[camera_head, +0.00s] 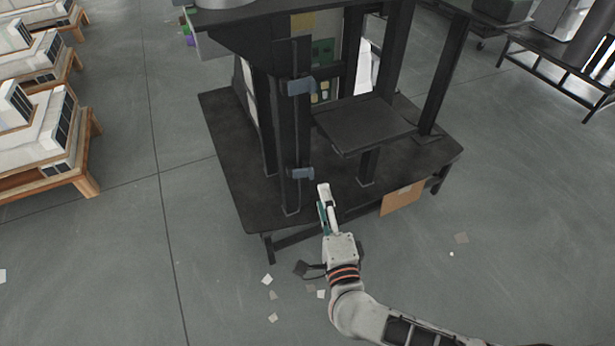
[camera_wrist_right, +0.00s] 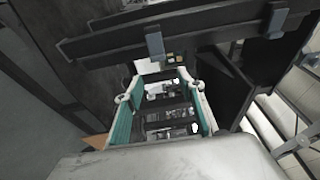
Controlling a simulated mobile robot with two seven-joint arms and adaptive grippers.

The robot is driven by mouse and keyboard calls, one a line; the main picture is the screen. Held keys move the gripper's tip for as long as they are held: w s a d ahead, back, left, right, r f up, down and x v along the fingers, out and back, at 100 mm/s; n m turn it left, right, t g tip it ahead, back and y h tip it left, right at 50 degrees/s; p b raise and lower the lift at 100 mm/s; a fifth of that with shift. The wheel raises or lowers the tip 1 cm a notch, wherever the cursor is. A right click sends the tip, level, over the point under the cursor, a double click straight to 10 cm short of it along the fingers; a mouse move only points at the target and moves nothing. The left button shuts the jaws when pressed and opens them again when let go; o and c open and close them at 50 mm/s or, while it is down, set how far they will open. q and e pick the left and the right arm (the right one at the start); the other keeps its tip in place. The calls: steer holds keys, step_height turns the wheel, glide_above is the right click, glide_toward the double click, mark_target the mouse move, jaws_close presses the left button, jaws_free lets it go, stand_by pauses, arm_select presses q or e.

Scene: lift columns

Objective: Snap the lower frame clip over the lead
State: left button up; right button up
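The lower frame clip (camera_head: 302,173) is a small blue-grey block on a dark upright post of the black frame. A similar upper clip (camera_head: 300,86) sits higher on that post. The right wrist view shows two such clips, one near the middle (camera_wrist_right: 155,43) and one at upper right (camera_wrist_right: 277,20); I cannot tell for sure which is the lower. My left gripper is not in view.
The black frame stands on a wide dark base (camera_head: 235,150), with a dark shelf (camera_head: 365,122) right of the post. A cardboard piece (camera_head: 402,198) is at the base's front edge. Paper scraps lie on the grey floor, which is otherwise open in front. Wooden pallets (camera_head: 45,180) carry pale units at left.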

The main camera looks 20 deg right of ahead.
mark_target(312, 176)
steer(key=x, duration=0.2)
steer(key=a+b+x, duration=0.1)
steer(key=x, duration=0.1)
steer(key=b+x, duration=0.1)
steer(key=x, duration=0.1)
steer(key=shift+w+a+f, duration=0.15)
steer(key=shift+w+f, duration=0.1)
steer(key=shift+w+r, duration=0.15)
steer(key=shift+w, duration=0.5)
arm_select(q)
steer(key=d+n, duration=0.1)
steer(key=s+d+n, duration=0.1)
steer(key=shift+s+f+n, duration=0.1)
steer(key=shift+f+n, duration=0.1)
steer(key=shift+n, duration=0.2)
arm_select(e)
steer(key=c, duration=1.1)
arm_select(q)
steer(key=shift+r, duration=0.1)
arm_select(e)
steer(key=shift+w+d+r, duration=0.1)
steer(key=shift+d, duration=0.15)
